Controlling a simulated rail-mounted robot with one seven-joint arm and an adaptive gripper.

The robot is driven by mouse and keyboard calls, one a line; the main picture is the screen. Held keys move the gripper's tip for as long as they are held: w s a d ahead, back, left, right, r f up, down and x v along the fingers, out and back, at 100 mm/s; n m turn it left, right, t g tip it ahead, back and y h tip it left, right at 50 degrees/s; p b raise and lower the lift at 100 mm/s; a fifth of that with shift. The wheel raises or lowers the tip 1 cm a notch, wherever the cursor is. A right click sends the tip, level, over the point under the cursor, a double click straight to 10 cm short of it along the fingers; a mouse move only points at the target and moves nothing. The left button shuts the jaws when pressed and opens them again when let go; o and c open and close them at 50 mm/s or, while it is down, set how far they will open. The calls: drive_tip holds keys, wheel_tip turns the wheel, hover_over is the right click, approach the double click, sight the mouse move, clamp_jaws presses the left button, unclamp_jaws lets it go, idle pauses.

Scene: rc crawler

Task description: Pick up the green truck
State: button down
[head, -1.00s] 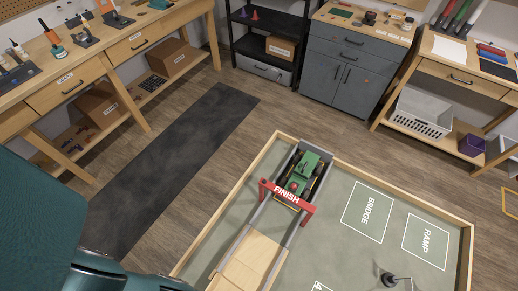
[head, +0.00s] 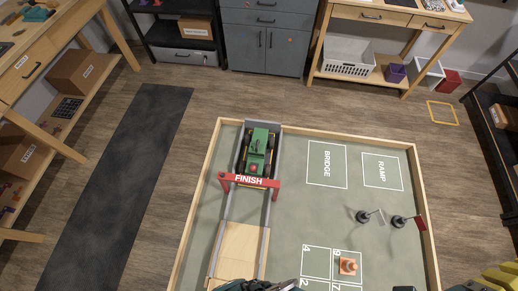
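The green truck (head: 258,145) with black wheels stands in the head view on a lane with grey side rails, at the far left of the low wood-rimmed course (head: 345,130). It sits just behind the red FINISH gate (head: 249,181), whose bar may cover its near end. My gripper cannot be made out; only teal parts of my own body show at the bottom edge, well apart from the truck.
A wooden ramp (head: 238,250) lies in the lane before the gate. An orange cone (head: 347,266) stands on numbered squares, and two dark round-based posts stand at right. Workbenches, shelves and a grey cabinet (head: 265,45) surround the floor. A dark mat (head: 120,190) lies left.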

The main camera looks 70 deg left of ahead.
unclamp_jaws()
idle(0.5)
drive_tip(key=shift+w, duration=0.1)
